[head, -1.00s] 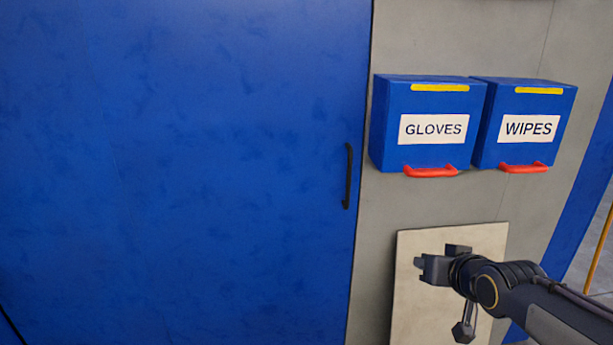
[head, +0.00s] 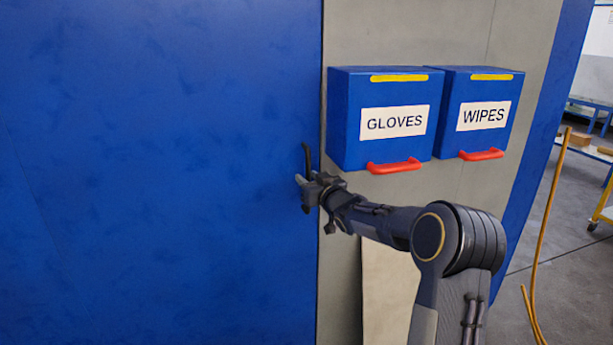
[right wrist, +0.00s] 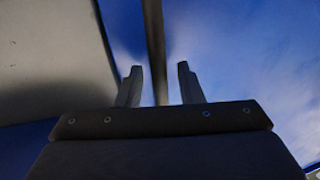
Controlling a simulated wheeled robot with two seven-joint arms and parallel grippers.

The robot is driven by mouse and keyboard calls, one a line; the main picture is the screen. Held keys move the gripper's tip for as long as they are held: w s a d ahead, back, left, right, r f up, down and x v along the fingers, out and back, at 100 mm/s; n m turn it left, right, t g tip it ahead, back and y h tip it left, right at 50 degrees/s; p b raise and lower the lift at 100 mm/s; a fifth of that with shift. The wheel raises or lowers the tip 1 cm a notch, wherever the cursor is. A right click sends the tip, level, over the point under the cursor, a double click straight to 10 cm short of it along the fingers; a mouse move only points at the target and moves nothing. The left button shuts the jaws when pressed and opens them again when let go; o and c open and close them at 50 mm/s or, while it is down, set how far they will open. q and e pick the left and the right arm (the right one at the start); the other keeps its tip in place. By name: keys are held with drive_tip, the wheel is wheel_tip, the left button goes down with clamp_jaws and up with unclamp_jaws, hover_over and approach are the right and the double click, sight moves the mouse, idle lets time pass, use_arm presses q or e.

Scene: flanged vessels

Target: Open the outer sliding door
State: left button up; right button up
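The blue sliding door (head: 160,180) fills the left of the head view and the right side of the right wrist view (right wrist: 240,60). Its black vertical handle (head: 307,157) is near the door's right edge, with its lower part hidden by my right gripper (head: 305,188). In the right wrist view, the two fingers of my right gripper (right wrist: 161,82) stand apart. A dark bar, the handle (right wrist: 154,45), runs between them with a gap on each side. The right gripper is open around the handle. My left gripper is not in view.
Blue GLOVES (head: 385,150) and WIPES (head: 480,135) boxes with red handles hang on the grey wall just right of the door, above my right forearm. A pale panel (head: 385,290) is below them. A yellow-orange post or hose (head: 548,215) stands at the far right.

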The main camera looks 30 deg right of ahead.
drive_tip(key=shift+w, duration=0.45)
drive_tip(key=shift+c, duration=0.4)
clamp_jaws()
drive_tip(key=shift+f, duration=0.1)
